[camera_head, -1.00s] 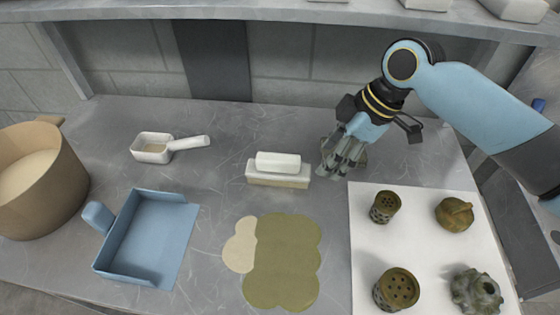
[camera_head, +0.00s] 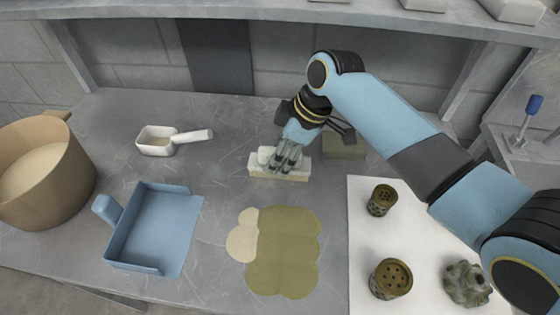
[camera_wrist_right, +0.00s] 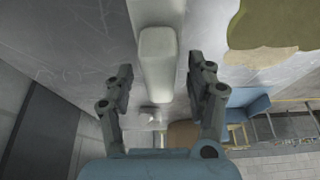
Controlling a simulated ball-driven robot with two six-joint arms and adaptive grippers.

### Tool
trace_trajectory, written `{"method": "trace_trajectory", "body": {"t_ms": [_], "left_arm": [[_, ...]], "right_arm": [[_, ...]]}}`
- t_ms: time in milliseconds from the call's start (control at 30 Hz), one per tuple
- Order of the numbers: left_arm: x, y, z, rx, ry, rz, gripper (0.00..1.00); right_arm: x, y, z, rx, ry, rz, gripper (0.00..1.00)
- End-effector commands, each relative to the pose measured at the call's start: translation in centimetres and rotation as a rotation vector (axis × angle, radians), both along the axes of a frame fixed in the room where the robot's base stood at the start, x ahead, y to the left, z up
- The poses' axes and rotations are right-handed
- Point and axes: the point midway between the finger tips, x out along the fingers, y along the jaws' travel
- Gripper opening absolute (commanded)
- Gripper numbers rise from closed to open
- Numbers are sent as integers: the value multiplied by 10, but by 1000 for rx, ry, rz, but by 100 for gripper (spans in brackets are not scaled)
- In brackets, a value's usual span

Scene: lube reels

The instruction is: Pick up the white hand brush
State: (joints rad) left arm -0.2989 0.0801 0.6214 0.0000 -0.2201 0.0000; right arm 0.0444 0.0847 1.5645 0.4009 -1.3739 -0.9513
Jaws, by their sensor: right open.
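The white hand brush (camera_head: 262,170) lies on the grey bench, with a white grip on top and pale bristles below. My right gripper (camera_head: 286,166) is over the brush and hides the right part of its grip. In the right wrist view the brush's rounded white grip (camera_wrist_right: 157,62) lies between the two spread fingers of the right gripper (camera_wrist_right: 160,70), with gaps on both sides. The right gripper is open and holds nothing. My left gripper is not in view.
A white scoop (camera_head: 156,141), blue dustpan (camera_head: 160,232) and tan pot (camera_head: 45,180) stand left. An olive and cream spill (camera_head: 285,255) lies in front. A white mat (camera_head: 362,245) with greenish metal parts is right. An olive block (camera_head: 345,147) is behind the gripper.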

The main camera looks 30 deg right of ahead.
Motion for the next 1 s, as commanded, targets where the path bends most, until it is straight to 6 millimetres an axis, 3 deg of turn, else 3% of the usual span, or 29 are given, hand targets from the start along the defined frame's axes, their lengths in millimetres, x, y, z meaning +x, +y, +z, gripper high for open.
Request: {"method": "trace_trajectory", "body": {"t_ms": [100, 500, 833, 1000], "left_arm": [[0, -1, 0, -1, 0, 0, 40], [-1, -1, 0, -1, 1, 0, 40], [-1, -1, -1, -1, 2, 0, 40], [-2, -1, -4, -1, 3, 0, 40]], "right_arm": [[0, 0, 0, 0, 0, 0, 53], [0, 0, 0, 0, 0, -1, 1], [0, 0, 4, 0, 0, 0, 0], [1, -1, 20, 0, -4, 0, 0]]}}
